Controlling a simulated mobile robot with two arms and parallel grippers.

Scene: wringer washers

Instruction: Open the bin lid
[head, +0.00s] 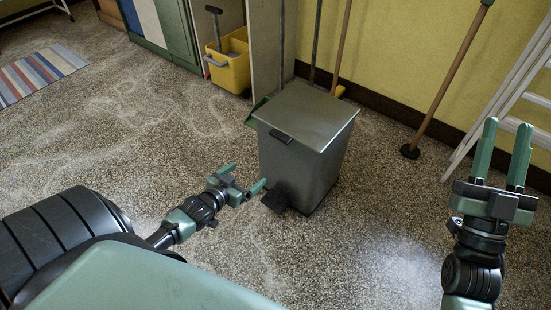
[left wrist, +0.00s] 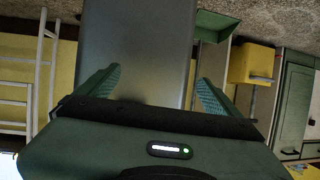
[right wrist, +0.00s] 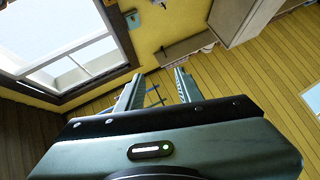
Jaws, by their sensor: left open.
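The grey metal bin (head: 300,170) stands upright on the speckled floor, and its flat lid (head: 310,112) is shut. A black handle (head: 281,136) sits at the lid's front edge, and a black pedal (head: 275,203) sticks out low at the front. My left gripper (head: 246,178) is open and empty in front of the bin, lower than the lid. In the left wrist view, the bin's grey side (left wrist: 140,50) fills the space between the fingers (left wrist: 160,76); contact cannot be told. My right gripper (head: 507,125) is open and empty, pointing up, away from the bin.
A yellow mop bucket (head: 229,66) stands behind the bin to the left, by green cabinets (head: 178,32). A plunger or pole (head: 445,90) leans on the yellow wall, with a white ladder (head: 505,90) at right. The floor left of the bin is clear up to a striped rug (head: 38,74).

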